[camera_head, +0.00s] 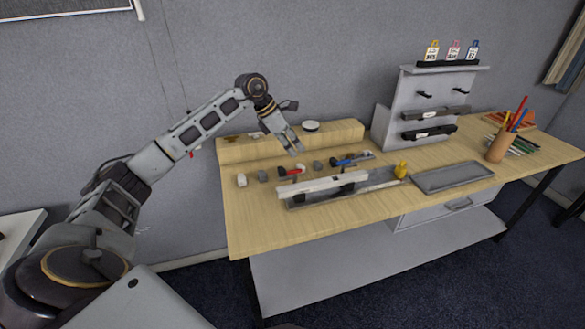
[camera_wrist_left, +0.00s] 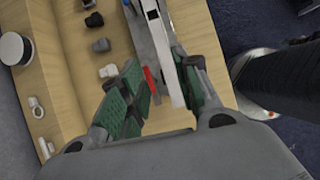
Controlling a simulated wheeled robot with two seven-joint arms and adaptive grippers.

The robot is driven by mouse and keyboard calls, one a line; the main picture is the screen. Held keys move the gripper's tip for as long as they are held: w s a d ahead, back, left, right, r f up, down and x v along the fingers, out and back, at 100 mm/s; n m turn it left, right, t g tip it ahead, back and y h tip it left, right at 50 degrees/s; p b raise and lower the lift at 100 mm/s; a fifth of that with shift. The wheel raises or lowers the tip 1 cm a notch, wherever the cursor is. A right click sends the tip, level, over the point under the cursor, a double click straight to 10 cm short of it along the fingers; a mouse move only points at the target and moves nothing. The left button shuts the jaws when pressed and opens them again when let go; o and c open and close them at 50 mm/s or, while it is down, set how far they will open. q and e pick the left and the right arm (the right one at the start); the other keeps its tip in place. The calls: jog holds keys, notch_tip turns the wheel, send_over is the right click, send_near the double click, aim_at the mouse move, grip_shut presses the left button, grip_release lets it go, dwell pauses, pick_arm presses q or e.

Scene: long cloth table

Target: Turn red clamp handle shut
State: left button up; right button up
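The red clamp handle (camera_head: 293,171) is on a small clamp behind the long white bar (camera_head: 322,184) on the table. My left gripper (camera_head: 290,146) is above and behind it, pointing down toward it. In the left wrist view the red handle (camera_wrist_left: 152,80) shows between the green-padded fingers of my left gripper (camera_wrist_left: 160,62), close to the left finger. The fingers are apart; I cannot tell whether they touch the handle. A blue-handled clamp (camera_head: 345,161) sits to the right of the red one. My right gripper is not in view.
Grey blocks (camera_head: 263,176) and a white block (camera_head: 241,180) lie left of the clamps. A raised wooden ledge (camera_head: 340,133) runs behind. A yellow object (camera_head: 401,170), a grey tray (camera_head: 454,177) and a pencil cup (camera_head: 497,146) stand to the right.

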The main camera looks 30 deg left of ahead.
aim_at(290, 175)
pick_arm(q)
jog(key=shift+g+y, duration=0.3)
jog(key=shift+y, duration=0.6)
jog(key=a, duration=0.3)
jog(key=s+a+r, duration=0.1)
jog(key=a, duration=0.1)
jog(key=shift+s+a, duration=0.1)
jog(key=shift+a, duration=0.05)
jog(key=shift+f, duration=0.1)
jog(key=shift+p+x, duration=0.95)
jog(key=shift+x, duration=5.85)
jog(key=shift+c, duration=0.5)
grip_shut()
